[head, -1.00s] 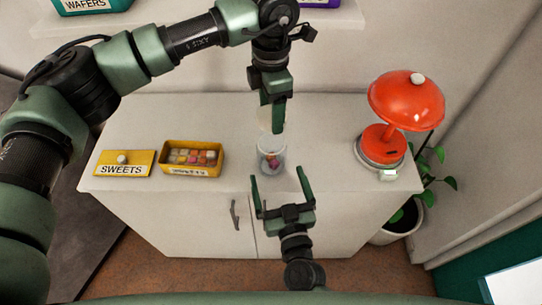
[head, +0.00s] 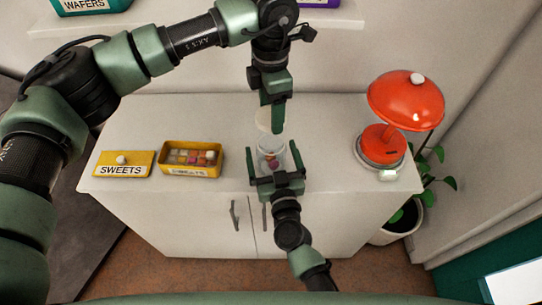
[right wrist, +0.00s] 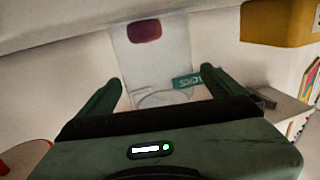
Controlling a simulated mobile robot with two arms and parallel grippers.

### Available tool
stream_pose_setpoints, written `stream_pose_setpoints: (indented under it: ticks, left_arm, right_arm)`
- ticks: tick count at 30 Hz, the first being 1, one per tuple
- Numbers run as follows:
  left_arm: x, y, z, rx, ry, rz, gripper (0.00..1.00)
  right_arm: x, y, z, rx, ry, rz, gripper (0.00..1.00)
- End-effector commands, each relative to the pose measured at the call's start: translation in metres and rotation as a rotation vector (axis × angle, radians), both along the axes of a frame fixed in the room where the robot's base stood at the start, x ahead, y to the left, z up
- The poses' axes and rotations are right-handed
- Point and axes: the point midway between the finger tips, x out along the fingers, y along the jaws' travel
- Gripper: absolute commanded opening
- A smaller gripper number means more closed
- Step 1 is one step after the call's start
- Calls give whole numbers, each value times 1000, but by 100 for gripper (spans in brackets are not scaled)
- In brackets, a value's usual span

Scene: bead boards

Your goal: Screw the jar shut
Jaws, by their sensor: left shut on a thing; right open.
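The gripper hides part of the lid. My right gripper (head: 272,150) is open, one finger on each side of the jar, with gaps showing between fingers and glass.
A yellow box of sweets (head: 163,171) and its yellow lid marked SWEETS (head: 124,170) are on the left of the cabinet top (head: 130,120). A red lamp (head: 405,100) stands at the right. The surface between jar and lamp is clear.

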Motion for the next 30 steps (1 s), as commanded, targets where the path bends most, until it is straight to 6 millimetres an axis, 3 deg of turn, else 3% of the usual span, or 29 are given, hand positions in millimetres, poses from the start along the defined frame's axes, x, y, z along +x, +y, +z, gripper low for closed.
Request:
stream_pose_setpoints:
  ticks: [7,19,27,30]
  left_arm:
    - [0,0,0,0,0,0,21]
    - [0,0,0,0,0,0,21]
    - [0,0,0,0,0,0,21]
    - [0,0,0,0,0,0,21]
  right_arm:
    - [29,6,0,-1,0,0,97]
    - [34,7,0,0,0,0,97]
    - [34,7,0,-1,0,0,22]
    - [34,7,0,-1,0,0,0]
